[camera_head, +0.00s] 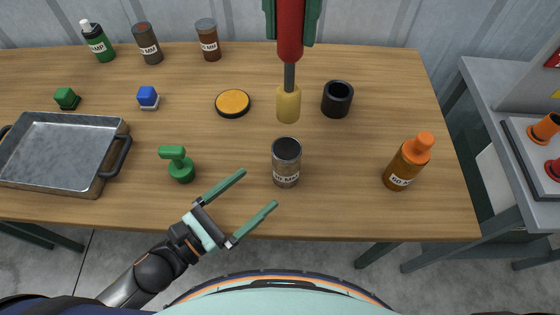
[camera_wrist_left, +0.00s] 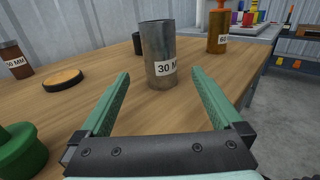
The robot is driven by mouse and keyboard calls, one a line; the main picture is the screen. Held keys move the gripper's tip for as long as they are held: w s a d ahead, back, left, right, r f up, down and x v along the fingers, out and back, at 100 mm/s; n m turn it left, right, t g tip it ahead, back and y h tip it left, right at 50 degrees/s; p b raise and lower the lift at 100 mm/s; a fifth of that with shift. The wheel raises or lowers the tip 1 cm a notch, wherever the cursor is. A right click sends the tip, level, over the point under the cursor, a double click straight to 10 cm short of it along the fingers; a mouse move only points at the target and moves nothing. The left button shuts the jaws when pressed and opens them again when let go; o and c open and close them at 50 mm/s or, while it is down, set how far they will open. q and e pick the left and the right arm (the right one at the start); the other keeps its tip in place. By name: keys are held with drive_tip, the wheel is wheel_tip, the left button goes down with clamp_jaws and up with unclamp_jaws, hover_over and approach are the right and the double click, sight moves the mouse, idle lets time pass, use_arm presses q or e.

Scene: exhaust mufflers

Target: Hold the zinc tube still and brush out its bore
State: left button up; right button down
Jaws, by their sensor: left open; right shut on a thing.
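The zinc tube (camera_head: 286,165) is a grey metal cylinder standing upright near the table's front edge, open at the top. In the left wrist view the zinc tube (camera_wrist_left: 158,50) shows a "30 MM" label. My left gripper (camera_head: 259,188) is open, its fingers pointing at the tube from the lower left, apart from it. My right gripper (camera_head: 291,22) is shut on the red handle of a brush (camera_head: 289,45). The brush points down, its yellow head in the picture just beyond the tube's mouth and outside the bore.
A black ring-like tube (camera_head: 337,99) is right of the brush. An orange-capped bottle (camera_head: 407,163) stands to the right. A green stamp-like object (camera_head: 178,165), a yellow-topped disc (camera_head: 232,102) and a metal tray (camera_head: 112,160) lie left. Several bottles line the back.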

sight(276, 173)
use_arm(q)
drive_tip(key=x, duration=0.9)
drive_tip(key=shift+w+d, duration=0.25)
drive_tip(key=c, duration=1.5)
